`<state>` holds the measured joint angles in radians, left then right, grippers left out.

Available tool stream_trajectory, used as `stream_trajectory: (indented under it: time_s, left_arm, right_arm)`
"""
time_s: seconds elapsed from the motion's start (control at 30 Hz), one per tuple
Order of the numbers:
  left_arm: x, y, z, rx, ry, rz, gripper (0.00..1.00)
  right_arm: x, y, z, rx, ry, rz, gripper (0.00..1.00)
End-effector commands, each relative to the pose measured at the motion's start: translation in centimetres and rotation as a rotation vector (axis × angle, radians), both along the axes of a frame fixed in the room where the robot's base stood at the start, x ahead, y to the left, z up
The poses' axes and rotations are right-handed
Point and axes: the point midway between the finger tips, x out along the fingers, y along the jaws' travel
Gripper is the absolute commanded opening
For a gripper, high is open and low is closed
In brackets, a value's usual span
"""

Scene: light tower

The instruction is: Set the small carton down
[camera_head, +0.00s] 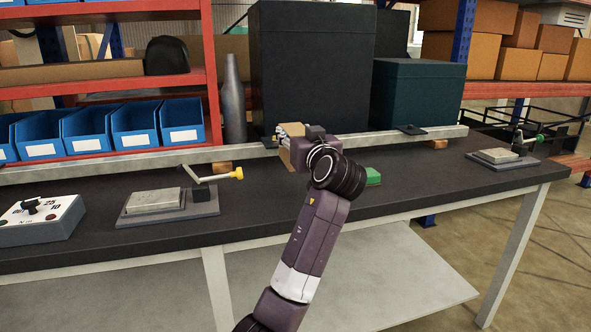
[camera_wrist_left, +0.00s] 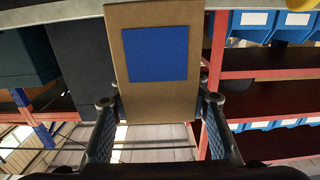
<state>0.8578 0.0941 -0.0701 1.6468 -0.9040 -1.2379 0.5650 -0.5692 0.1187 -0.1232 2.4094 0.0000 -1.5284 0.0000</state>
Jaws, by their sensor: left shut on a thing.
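The small carton is brown with a blue square on one face. It fills the upper middle of the left wrist view (camera_wrist_left: 122,70), and only a tan part of it shows in the head view (camera_head: 293,129). My left gripper (camera_head: 287,142) is shut on the carton. Its two fingers press the carton's sides near its lower end in the left wrist view (camera_wrist_left: 160,108). In the head view the gripper is over the middle of the dark workbench (camera_head: 270,205). My gripper hides much of the carton, and I cannot tell whether the carton touches the bench. My right gripper is not in view.
A long metal rail (camera_head: 90,170) runs along the back of the bench. A fixture with a yellow-knobbed lever (camera_head: 155,203) and a switch box (camera_head: 40,220) stand left. Black bins (camera_head: 310,75) stand behind. Bare bench shows at right.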

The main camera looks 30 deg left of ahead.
Motion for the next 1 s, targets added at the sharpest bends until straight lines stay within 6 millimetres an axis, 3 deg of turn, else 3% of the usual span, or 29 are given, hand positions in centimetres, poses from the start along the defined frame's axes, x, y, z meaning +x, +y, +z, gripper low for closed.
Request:
stream_trajectory:
  time_s: [0.03,0.13,0.37,0.6,0.97,1.0]
  left_arm:
    - [0.0,0.0,-1.3,0.003,0.001,0.001,0.15]
    - [0.0,0.0,-2.7,0.002,-0.001,0.000,0.15]
    - [0.0,0.0,-4.3,0.001,-0.002,-0.001,0.15]
    - [0.0,0.0,-7.7,0.002,-0.001,-0.001,0.15]
    - [0.0,0.0,-8.2,0.000,-0.003,-0.001,0.15]
    - [0.0,0.0,-8.1,0.000,-0.001,0.000,0.46]
  right_arm:
    - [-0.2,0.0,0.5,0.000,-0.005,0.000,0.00]
    - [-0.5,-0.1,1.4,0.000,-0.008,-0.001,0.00]
    - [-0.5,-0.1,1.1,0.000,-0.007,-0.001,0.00]
    - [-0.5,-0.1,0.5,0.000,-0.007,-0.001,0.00]
    - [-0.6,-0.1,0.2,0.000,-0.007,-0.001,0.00]
    - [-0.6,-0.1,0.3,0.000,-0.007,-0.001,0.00]
